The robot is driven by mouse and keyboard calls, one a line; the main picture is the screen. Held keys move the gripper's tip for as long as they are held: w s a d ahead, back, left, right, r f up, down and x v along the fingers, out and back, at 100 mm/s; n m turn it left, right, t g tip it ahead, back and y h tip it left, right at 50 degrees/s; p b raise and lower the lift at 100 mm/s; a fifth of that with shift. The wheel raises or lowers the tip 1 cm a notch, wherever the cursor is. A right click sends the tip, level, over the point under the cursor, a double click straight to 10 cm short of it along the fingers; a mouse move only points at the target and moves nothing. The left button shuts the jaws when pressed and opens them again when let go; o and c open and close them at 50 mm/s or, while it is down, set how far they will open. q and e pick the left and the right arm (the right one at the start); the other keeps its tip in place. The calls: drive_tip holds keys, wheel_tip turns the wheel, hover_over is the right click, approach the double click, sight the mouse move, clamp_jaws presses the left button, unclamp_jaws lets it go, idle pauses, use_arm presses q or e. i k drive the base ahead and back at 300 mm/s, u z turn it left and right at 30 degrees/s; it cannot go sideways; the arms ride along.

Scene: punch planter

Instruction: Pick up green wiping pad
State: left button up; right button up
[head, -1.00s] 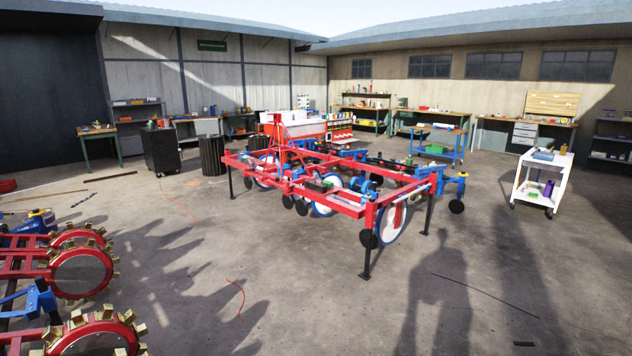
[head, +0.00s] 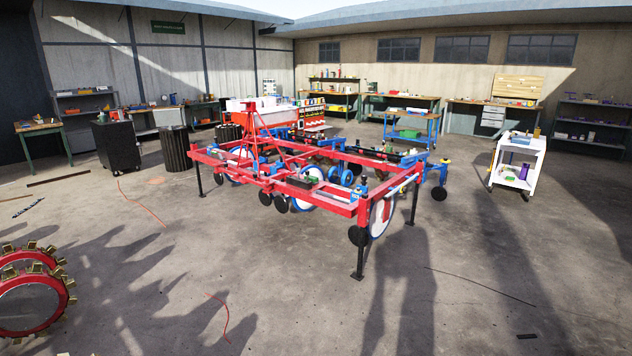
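I cannot make out the green wiping pad for certain at this distance. A small green item (head: 311,179) lies on the red frame of the planter (head: 345,210) in the middle of the floor. Another small green item (head: 509,178) sits on the lower shelf of the white cart (head: 517,158) at the right. Either is too small to identify. Neither of my grippers shows in the head view.
Red toothed wheels (head: 32,300) stand at the lower left. A black cabinet (head: 117,146) and a dark bin (head: 175,149) stand behind the planter's left side. Workbenches line the walls. Open concrete lies in front of the planter and towards the cart; thin cables (head: 480,285) lie there.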

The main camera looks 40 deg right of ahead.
sight(315, 180)
drive_tip(key=z, duration=1.95)
drive_tip(key=i, duration=4.9)
drive_tip(key=u, duration=2.9)
